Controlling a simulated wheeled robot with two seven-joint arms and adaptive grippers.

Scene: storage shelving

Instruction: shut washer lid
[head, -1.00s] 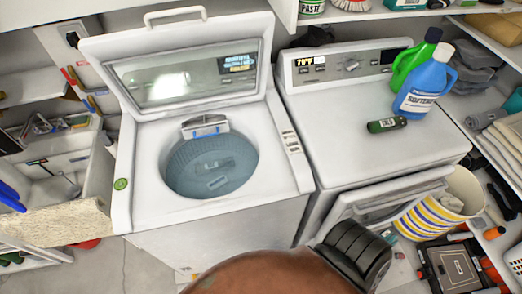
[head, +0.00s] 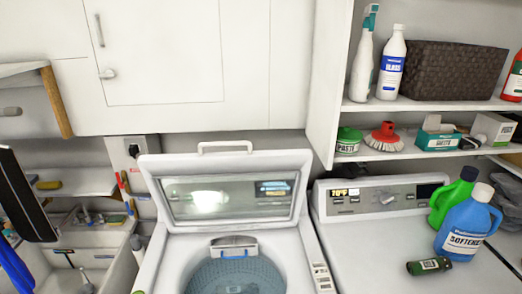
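The washer (head: 317,262) stands at the lower middle in the head view, its front cut off by the bottom edge. Its lid (head: 232,160) is raised, leaning back, with a window in it and a handle bar along its top edge. The tub (head: 236,276) below is open, and its lower part is out of frame. Neither of my grippers can be made out in the head view.
The dryer (head: 345,235) stands right of the washer, with blue (head: 467,225) and green (head: 452,195) bottles and a small dark green item (head: 429,266) on top. A white cabinet (head: 160,60) hangs above the lid. A dark panel (head: 25,195) is at left.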

